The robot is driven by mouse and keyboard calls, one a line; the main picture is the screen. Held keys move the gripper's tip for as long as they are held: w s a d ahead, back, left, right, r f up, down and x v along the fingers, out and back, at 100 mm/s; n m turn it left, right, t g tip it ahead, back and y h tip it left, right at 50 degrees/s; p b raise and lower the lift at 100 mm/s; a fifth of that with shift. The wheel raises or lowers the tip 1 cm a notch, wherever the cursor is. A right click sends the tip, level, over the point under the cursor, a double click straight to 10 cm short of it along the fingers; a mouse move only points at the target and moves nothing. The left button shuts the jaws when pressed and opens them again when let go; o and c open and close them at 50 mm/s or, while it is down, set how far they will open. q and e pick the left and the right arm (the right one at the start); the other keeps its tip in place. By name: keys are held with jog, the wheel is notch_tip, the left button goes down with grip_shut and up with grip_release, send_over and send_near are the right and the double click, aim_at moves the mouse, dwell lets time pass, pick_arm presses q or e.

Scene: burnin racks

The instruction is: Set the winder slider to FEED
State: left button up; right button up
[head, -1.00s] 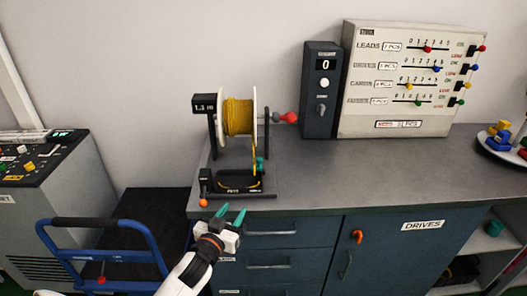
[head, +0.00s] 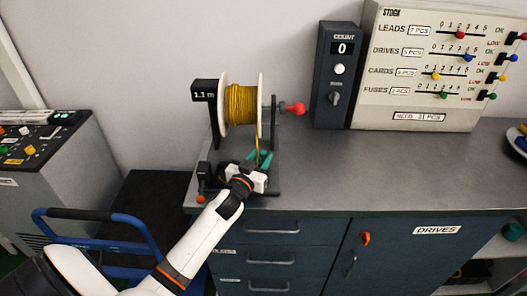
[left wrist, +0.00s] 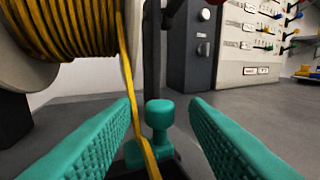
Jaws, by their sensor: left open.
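The winder stands on the grey counter, with a spool of yellow cable (head: 241,104) between white flanges and a red crank knob (head: 298,109) on its right. A teal slider knob (left wrist: 160,114) sits low on the winder in the left wrist view, beside the yellow cable strand. My left gripper (left wrist: 158,125) is open, with its teal fingers on either side of the knob and apart from it. In the head view the gripper (head: 258,160) covers most of the winder's base, so the slider's marks are hidden. My right gripper is not in view.
A dark count box (head: 337,75) and a stock panel (head: 428,70) with sliders stand at the back right. An orange-tipped lever (head: 200,198) is at the winder's front left. The counter (head: 400,165) right of the winder is clear. A blue cart (head: 85,215) stands at left.

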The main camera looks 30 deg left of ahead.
pick_arm(q)
jog(key=shift+w+a, duration=0.2)
jog(key=shift+w, duration=1.1)
jog(key=shift+c, duration=0.5)
grip_shut()
